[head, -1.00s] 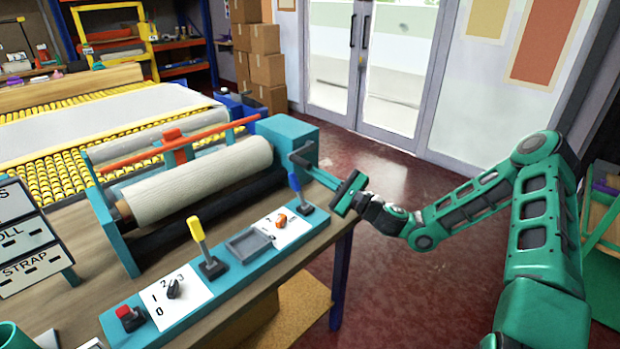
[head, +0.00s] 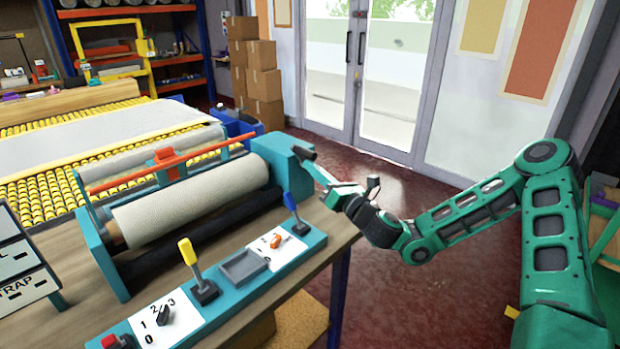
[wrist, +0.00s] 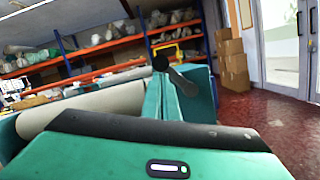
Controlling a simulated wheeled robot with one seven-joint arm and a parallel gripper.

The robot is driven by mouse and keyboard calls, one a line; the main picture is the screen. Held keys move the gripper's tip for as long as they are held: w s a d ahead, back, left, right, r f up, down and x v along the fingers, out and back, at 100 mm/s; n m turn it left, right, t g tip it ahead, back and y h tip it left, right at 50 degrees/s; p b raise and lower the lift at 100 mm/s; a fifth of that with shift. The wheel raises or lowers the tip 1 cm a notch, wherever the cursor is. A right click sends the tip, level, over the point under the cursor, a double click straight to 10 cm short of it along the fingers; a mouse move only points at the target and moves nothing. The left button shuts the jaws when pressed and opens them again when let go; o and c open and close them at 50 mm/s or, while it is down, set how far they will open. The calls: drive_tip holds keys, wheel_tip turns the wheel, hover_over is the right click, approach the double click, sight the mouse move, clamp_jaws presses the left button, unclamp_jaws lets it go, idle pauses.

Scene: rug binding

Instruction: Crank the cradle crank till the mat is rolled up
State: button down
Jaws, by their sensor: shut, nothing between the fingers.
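The cradle (head: 95,235) is a teal frame on the bench, holding a thick cream roll of mat (head: 190,205). The crank (head: 304,153) is at the right end of the cradle, with a dark knob and a grey arm. My gripper (head: 335,190) is shut and empty at the right of the cradle end, close to the crank arm. In the wrist view the crank knob (wrist: 161,63) stands ahead of my gripper's dark edge (wrist: 150,128), seemingly apart from it. Whether the gripper touches the crank arm is hidden in the head view.
A control strip (head: 225,290) with yellow (head: 190,255) and blue (head: 290,202) levers runs along the bench front. An orange bar (head: 165,160) crosses above the roll. A yellow roller table (head: 50,185) lies behind. Red floor right of the bench is clear.

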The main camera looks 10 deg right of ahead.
drive_tip(key=shift+w+d+r+m, duration=0.15)
drive_tip(key=shift+r+m, duration=0.2)
drive_tip(key=shift+m, duration=0.25)
drive_tip(key=shift+w+a+r+m, duration=0.1)
drive_tip(key=shift+r+m, duration=0.25)
drive_tip(key=shift+m, duration=0.25)
drive_tip(key=shift+w+d+r+m+h, duration=0.2)
drive_tip(key=shift+r+m+h, duration=0.1)
drive_tip(key=shift+m, duration=0.25)
drive_tip(key=shift+w+d+r+m+h, duration=0.1)
drive_tip(key=shift+d+r+m+h, duration=0.15)
drive_tip(key=shift+m, duration=0.3)
drive_tip(key=shift+w+d+r, duration=0.3)
drive_tip(key=shift+w+d, duration=0.3)
drive_tip(key=shift+d, duration=0.1)
drive_tip(key=shift+w+d+r, duration=0.25)
drive_tip(key=shift+w+d, duration=0.3)
drive_tip(key=shift+d, duration=0.1)
drive_tip(key=shift+w+d+r, duration=0.1)
drive_tip(key=v, duration=1)
drive_tip(key=shift+s+a+r, duration=0.15)
drive_tip(key=shift+s+a, duration=0.1)
drive_tip(key=shift+a, duration=0.05)
drive_tip(key=shift+a, duration=0.1)
